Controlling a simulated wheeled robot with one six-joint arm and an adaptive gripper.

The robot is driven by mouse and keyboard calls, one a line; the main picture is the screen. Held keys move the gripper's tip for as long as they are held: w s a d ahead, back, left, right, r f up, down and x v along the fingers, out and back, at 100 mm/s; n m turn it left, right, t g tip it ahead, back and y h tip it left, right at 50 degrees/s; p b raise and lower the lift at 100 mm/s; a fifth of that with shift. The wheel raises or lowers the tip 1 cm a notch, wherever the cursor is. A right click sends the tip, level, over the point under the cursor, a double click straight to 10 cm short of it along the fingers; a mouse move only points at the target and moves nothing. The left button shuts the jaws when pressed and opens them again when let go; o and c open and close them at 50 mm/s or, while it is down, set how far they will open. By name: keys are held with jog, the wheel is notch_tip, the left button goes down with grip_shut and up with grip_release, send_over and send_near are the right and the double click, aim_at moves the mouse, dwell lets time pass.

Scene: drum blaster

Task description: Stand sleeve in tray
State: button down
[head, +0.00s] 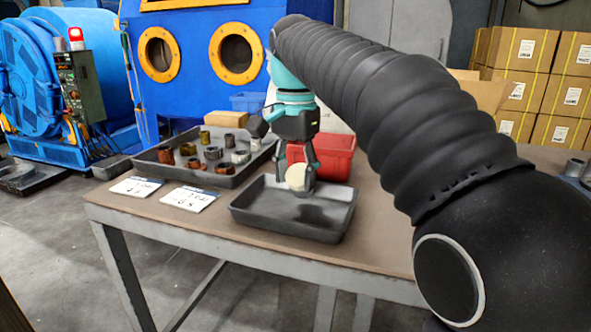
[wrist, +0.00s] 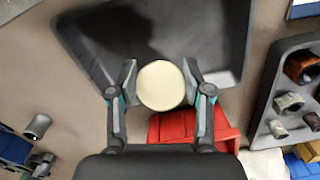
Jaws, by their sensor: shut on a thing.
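My gripper (head: 301,178) is shut on a cream-coloured round piece, the sleeve (head: 296,177), and holds it over the dark empty tray (head: 255,223). In the wrist view the sleeve (wrist: 161,86) shows as a pale disc between the two fingers, with the tray (wrist: 225,40) behind it. Its far end is hidden, and I cannot tell whether it touches the tray floor. A dark shadow lies on the tray floor beneath my gripper.
A larger tray (head: 150,165) with several brown and grey sleeves stands to the left. A red bin (head: 335,158) stands close behind the dark tray. Two white cards (head: 189,198) lie at the table's front left. Bare table (head: 385,245) shows right of the tray.

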jog(key=shift+f+b, duration=0.4)
jog(key=shift+f, duration=0.45)
dwell(0.8)
jog(key=shift+c, duration=2)
grip_release()
